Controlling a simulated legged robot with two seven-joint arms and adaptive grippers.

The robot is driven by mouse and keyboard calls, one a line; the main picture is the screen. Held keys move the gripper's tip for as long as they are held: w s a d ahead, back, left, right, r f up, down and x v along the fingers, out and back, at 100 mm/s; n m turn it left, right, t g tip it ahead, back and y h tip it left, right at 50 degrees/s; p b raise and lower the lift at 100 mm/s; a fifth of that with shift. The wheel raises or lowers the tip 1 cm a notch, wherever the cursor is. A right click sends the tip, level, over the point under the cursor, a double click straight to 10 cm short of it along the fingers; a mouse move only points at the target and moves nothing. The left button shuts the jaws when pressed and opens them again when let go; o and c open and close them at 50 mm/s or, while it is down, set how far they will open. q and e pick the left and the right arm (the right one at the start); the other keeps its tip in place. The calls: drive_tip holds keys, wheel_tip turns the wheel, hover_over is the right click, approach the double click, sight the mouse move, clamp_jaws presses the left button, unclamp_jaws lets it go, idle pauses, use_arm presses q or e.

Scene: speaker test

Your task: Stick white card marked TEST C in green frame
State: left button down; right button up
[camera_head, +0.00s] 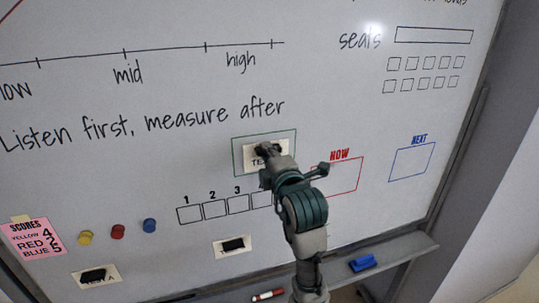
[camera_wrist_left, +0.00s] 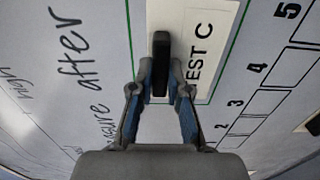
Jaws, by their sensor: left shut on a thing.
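The white card marked TEST C (camera_head: 252,160) lies within the outline of the green frame (camera_head: 235,150) on the whiteboard. It also shows in the left wrist view (camera_wrist_left: 215,20), with a black handle (camera_wrist_left: 160,50) on its face. My left gripper (camera_head: 268,152) is shut on this handle; in the left wrist view its fingertips (camera_wrist_left: 161,82) sit on either side of it. The gripper hides part of the card in the head view. I cannot tell whether the card touches the board. My right gripper is not in view.
A card marked TEST A (camera_head: 110,271) and another card (camera_head: 222,251) with black handles sit low on the whiteboard (camera_head: 330,100). Yellow, red and blue magnets (camera_head: 149,225) are at left, beside a pink score note (camera_head: 36,238). A blue eraser (camera_head: 363,262) lies on the tray.

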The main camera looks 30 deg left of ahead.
use_arm(q)
drive_tip(key=shift+d, duration=0.25)
drive_tip(key=shift+w+a, duration=0.3)
drive_tip(key=shift+a, duration=0.2)
idle(0.8)
drive_tip(key=c, duration=0.7)
unclamp_jaws()
drive_tip(key=shift+o, duration=0.2)
drive_tip(key=shift+s+d, duration=0.1)
drive_tip(key=shift+d, duration=0.05)
drive_tip(key=b+v, duration=0.1)
drive_tip(key=v, duration=0.5)
drive_tip(key=shift+s+d+b, duration=0.25)
drive_tip(key=shift+d+b, duration=0.05)
